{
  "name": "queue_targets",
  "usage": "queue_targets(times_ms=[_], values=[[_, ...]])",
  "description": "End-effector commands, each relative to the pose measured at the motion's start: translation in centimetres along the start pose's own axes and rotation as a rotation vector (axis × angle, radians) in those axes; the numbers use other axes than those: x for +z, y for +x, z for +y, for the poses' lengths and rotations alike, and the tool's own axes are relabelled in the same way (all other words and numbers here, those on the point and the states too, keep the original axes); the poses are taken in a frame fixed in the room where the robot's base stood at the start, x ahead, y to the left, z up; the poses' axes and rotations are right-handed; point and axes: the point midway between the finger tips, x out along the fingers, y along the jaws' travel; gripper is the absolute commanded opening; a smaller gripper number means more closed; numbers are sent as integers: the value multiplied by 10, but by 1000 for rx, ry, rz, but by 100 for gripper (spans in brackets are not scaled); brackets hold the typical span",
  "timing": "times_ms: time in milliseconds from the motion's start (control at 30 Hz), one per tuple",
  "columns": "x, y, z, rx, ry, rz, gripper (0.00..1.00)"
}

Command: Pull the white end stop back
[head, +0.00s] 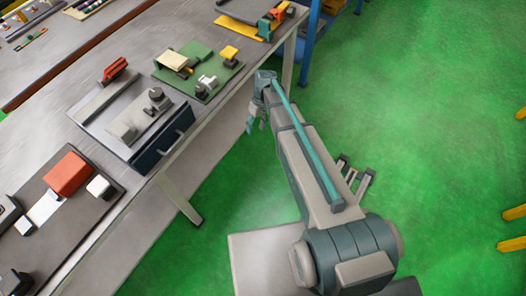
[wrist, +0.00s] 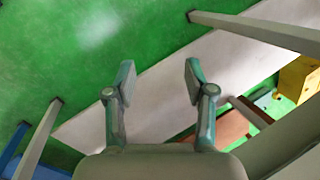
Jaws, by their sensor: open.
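A white block (head: 101,187) sits on the dark plate of the near-left station, just right of a red block (head: 67,174). A second white block (head: 24,225) lies further left on that plate. A pale grey-white piece (head: 207,83) stands on the green board. I cannot tell for certain which of these is the end stop. My gripper (head: 256,117) hangs beside the table's right edge, over the floor and apart from all of them. In the wrist view my gripper (wrist: 156,80) is open, with nothing between its fingers and no white block in sight.
The long grey table (head: 105,245) carries several stations. A grey fixture with a dark front (head: 162,141) stands between the near-left station and the green board (head: 190,88). A blue post (head: 311,35) stands at the back. The green floor (head: 420,100) to the right is mostly clear.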

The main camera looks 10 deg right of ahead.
Motion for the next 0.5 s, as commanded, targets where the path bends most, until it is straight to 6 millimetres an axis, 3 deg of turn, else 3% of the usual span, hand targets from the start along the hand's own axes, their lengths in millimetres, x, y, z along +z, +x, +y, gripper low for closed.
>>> queue_targets(times_ms=[500], values=[[58,67,8,18,95,-67,54]])
